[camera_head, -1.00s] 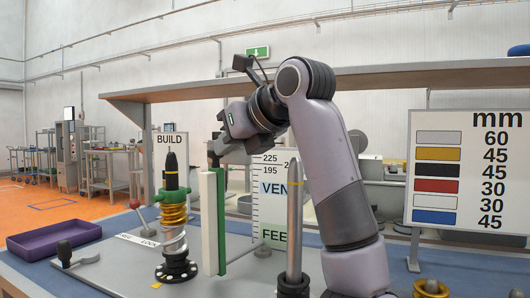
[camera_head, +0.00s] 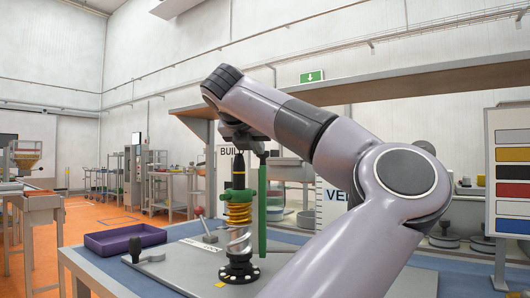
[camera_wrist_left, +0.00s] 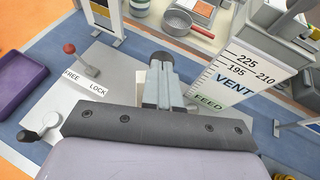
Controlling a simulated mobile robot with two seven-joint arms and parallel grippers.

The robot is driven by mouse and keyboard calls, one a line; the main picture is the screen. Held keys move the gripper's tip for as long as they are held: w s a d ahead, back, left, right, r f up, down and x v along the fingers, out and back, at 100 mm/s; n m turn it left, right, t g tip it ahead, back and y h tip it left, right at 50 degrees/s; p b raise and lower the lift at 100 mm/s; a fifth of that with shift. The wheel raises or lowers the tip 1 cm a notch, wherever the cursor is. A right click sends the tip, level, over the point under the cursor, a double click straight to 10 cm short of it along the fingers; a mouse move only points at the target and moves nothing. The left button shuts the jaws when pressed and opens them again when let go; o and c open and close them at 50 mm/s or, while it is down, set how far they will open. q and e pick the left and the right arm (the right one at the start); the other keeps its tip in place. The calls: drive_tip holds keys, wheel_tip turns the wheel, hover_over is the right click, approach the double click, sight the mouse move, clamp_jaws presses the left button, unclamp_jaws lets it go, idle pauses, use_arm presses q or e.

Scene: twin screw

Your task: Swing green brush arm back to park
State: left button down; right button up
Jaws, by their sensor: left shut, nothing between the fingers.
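The green brush arm (camera_head: 262,215) stands as an upright green bar just right of the screw column in the head view. The screw column has a dark pointed top, a green collar (camera_head: 240,196), yellow coils (camera_head: 238,214) and a silver screw on a round black base (camera_head: 238,273). My left gripper (camera_head: 262,155) is at the top of the green bar; whether they touch I cannot tell. It is shut and empty, and its fingers (camera_wrist_left: 162,62) also show in the left wrist view. The brush arm is not clearly visible there. My right gripper is out of view.
A purple tray (camera_head: 125,239) lies at the bench's left. A red-knobbed lever (camera_wrist_left: 69,48) stands by the FREE/LOCK label (camera_wrist_left: 85,82). The VENT/FEED scale board (camera_wrist_left: 235,75) stands right of my gripper. My forearm hides much of the bench's right side.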

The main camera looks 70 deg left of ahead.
use_arm(q)
drive_tip(key=w+a+m+t+h+p, duration=0.1)
drive_tip(key=w+a+m+t+h, duration=0.2)
drive_tip(key=a, duration=0.5)
drive_tip(key=shift+w+m+t+h, duration=0.25)
drive_tip(key=shift+m+t+h, duration=0.15)
drive_tip(key=shift+m, duration=0.4)
drive_tip(key=shift+a, duration=0.1)
